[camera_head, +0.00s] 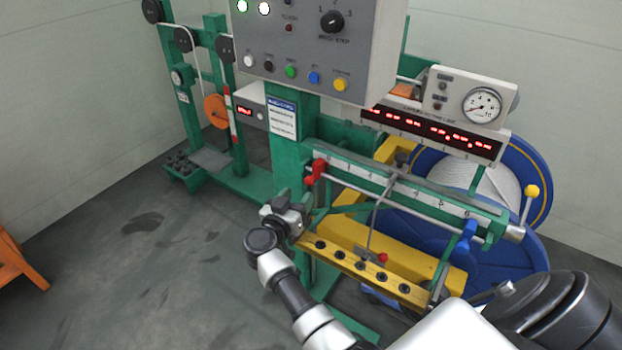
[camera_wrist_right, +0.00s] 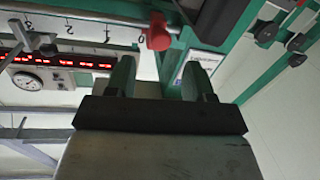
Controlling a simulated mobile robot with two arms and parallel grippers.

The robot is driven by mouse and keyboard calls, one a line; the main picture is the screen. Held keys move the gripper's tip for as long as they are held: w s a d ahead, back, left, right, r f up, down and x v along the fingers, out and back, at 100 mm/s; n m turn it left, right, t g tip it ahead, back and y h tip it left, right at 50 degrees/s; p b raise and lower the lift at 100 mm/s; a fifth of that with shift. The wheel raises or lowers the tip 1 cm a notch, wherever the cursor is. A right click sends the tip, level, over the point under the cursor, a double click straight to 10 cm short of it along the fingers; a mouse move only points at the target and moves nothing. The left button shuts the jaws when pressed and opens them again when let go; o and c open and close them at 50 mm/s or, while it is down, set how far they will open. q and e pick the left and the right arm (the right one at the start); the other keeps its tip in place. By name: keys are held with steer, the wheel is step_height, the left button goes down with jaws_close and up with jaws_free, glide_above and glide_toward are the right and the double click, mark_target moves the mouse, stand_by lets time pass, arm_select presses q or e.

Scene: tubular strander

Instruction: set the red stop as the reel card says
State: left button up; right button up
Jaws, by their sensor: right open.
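The red stop (camera_head: 316,172) sits on the rail at the left end of the numbered scale (camera_head: 400,190). In the right wrist view the red stop (camera_wrist_right: 158,36) is beside the 0 mark, with 1 and 2 farther left. My right gripper (camera_head: 288,214) is just below and left of the stop in the head view. In the wrist view its two fingers (camera_wrist_right: 160,75) are apart and empty, with the stop beyond their tips. A printed card with a blue header (camera_head: 283,118) hangs on the green post; its text is too small to read. My left gripper is not in view.
A blue stop (camera_head: 466,240) is at the right part of the rail. A control panel (camera_head: 315,45) overhangs the rail. Blue reels (camera_head: 500,245) stand behind.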

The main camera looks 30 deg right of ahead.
mark_target(308, 183)
steer(key=b+x, duration=0.1)
steer(key=x, duration=0.1)
steer(key=b+x, duration=0.2)
steer(key=x, duration=0.1)
steer(key=b+x, duration=0.1)
steer(key=x, duration=0.1)
steer(key=shift+w+d+f+b, duration=0.2)
steer(key=shift+d+f+b, duration=0.1)
steer(key=shift+b, duration=0.1)
steer(key=shift+w+d+r+b, duration=0.2)
steer(key=shift+w+d+b, duration=0.2)
steer(key=shift+d, duration=0.2)
steer(key=shift+s+r, duration=0.1)
jaws_close()
steer(key=s+p, duration=0.1)
steer(key=p, duration=0.1)
steer(key=s+d+p, duration=0.1)
steer(key=s+p, duration=0.1)
steer(key=p, duration=0.1)
steer(key=s+p, duration=0.1)
steer(key=p, duration=0.2)
steer(key=shift+s+d, duration=0.4)
steer(key=shift+s+d+p, duration=0.15)
steer(key=shift+s+p, duration=0.25)
jaws_free()
steer(key=shift+w, duration=0.15)
